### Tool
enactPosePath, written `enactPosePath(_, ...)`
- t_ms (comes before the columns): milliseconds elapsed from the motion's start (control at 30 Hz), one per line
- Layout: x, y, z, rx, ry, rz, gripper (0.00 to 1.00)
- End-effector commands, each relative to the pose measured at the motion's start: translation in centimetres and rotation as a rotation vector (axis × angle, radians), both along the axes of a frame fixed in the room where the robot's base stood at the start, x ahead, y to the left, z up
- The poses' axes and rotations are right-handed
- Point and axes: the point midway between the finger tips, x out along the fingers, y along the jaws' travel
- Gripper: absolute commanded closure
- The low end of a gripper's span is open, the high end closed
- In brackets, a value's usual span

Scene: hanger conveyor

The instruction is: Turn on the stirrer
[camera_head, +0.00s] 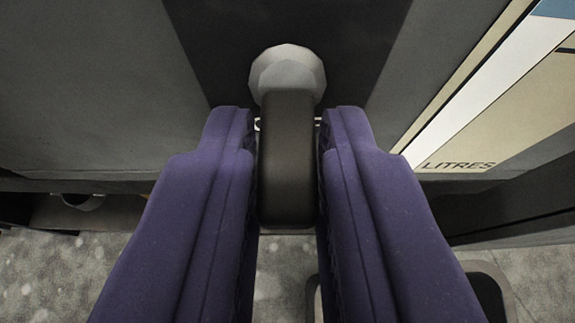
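A dark, rounded lever (287,165) sticks out toward me from a pale grey faceted hub (288,72) on a dark panel. I take it to be the stirrer's control; no stirring part shows. My gripper (287,135) has two purple fingers, one on each side of the lever. Their inner pads appear to press against its sides, with almost no gap left. The fingers hide parts of the panel and of the floor below.
A grey wall or housing (90,90) surrounds the dark panel. At the right is a beige and white sign (500,110) reading "LITRES".

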Motion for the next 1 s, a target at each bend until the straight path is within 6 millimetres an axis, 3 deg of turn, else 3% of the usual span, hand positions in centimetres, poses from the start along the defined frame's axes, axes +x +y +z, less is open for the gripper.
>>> enactPosePath(33,0.0,0.0,0.0,0.0,0.0,0.0,0.67)
enactPosePath(67,0.0,0.0,0.0,0.0,0.0,0.0,0.6)
enactPosePath(400,-0.2,0.0,0.3,0.0,-0.002,0.0,0.6)
enactPosePath(800,-6.0,0.0,3.6,0.0,0.0,0.0,0.6)
enactPosePath(1000,-6.8,0.0,3.9,0.0,-0.002,0.0,0.6)
